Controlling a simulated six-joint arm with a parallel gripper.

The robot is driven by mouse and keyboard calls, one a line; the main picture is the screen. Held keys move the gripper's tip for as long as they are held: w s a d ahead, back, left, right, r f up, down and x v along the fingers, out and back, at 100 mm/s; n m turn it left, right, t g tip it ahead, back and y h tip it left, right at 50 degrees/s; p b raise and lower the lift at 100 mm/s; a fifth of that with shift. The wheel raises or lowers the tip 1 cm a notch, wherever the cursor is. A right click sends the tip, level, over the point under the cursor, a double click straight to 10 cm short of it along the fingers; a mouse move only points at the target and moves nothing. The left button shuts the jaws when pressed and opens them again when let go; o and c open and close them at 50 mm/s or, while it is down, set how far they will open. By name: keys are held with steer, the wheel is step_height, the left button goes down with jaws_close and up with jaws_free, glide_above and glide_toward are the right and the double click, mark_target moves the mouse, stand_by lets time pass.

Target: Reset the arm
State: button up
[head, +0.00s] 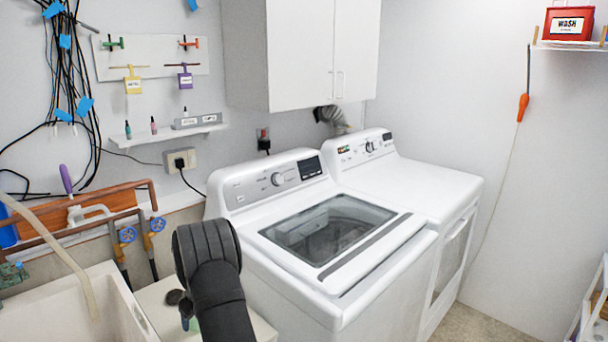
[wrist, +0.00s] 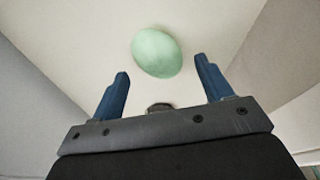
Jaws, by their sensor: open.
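My gripper (wrist: 160,66) is open in the wrist view, with its two blue fingers spread apart and nothing between them held. A pale green, rounded object (wrist: 156,53) lies on a light surface beyond the fingertips, apart from both fingers. In the head view my dark arm reaches down over the pale ledge (head: 250,328) between the sink and the washer. There the gripper is mostly hidden behind the arm.
The sink (head: 85,312) is left of my arm, with copper pipes and blue valve handles (head: 127,235) behind it. The white washer (head: 310,235) stands close on the right, the dryer (head: 410,180) beyond it. A wall cabinet (head: 300,50) hangs above. Open air lies over the washer.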

step_height(320, 180, down, 2)
steer(key=shift+f, duration=0.1)
steer(key=v, duration=1.1)
steer(key=x, duration=1.1)
steer(key=shift+f, duration=0.2)
step_height(320, 180, up, 5)
steer(key=shift+f, duration=0.15)
steer(key=d+r, duration=0.7)
steer(key=d, duration=0.5)
steer(key=s+d+f+m+h, duration=0.1)
steer(key=s+d+f+m, duration=0.1)
steer(key=s+d+m, duration=0.2)
steer(key=s+d+f+m+t+h, duration=0.1)
steer(key=s+d+m, duration=0.3)
steer(key=d, duration=0.6)
steer(key=s+d+f+m, duration=0.3)
steer(key=s+d, duration=0.1)
steer(key=d, duration=0.3)
steer(key=shift+f+m+t+h, duration=0.15)
steer(key=shift+m+t+h, duration=0.15)
steer(key=shift+m+h, duration=0.1)
